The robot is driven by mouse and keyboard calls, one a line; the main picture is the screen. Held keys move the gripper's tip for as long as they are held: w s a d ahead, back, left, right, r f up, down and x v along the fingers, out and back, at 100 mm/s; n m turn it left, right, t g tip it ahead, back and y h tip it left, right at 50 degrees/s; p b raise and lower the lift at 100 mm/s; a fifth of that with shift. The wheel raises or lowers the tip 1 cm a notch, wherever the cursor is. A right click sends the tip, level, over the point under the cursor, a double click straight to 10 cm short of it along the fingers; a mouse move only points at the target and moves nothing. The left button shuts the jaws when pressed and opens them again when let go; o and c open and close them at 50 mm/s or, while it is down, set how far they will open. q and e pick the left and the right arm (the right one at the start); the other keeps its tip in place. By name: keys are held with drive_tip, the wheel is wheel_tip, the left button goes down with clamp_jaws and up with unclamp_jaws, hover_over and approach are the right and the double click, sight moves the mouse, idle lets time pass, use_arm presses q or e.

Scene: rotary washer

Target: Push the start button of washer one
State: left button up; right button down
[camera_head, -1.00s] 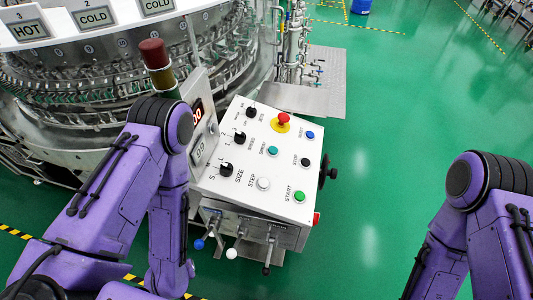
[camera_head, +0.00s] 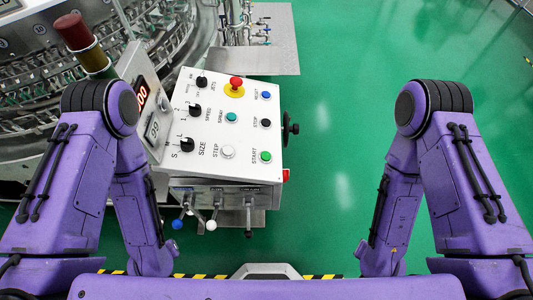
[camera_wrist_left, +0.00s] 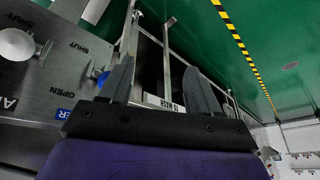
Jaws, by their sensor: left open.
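The washer's white sloped control panel (camera_head: 185,125) stands left of centre in the head view. Its green START button (camera_head: 265,156) is at the lower right corner of the panel. My left gripper (camera_wrist_left: 158,85) shows in the left wrist view, with its two fingers apart and nothing between them. It is near the metal front below the panel, beside valve handles and labels. In the head view both purple arms hang down at either side, and neither gripper shows there. Nothing touches the START button.
Levers (camera_head: 211,225) stick out below the panel. A red-yellow signal lamp (camera_head: 82,45) stands behind the left arm. Green floor is clear to the right.

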use_arm(q)
clamp_jaws()
idle(1.7)
